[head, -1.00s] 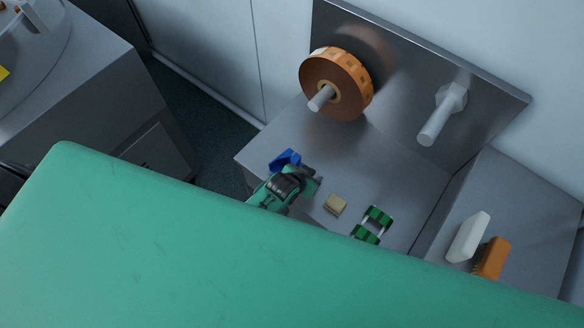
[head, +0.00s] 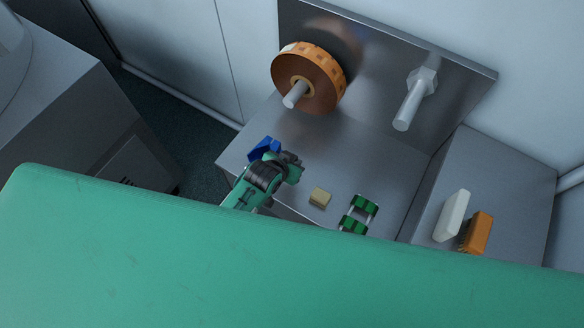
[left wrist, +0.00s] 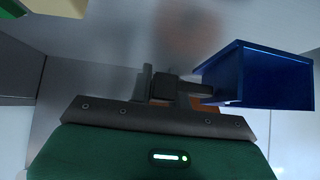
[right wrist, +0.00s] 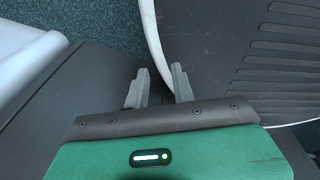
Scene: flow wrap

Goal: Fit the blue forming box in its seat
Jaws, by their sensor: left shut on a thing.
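The blue forming box (head: 264,149) is over the left part of the grey machine table (head: 350,150). My left gripper (head: 288,165) is beside it, and its arm hides part of the table.
A tan block (head: 320,197) and green-and-white rollers (head: 358,214) are on the table right of my left gripper. A brown reel (head: 309,78) and a bare spindle (head: 411,100) stick out from the back panel. A white block (head: 454,214) and an orange brush (head: 477,232) lie at right.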

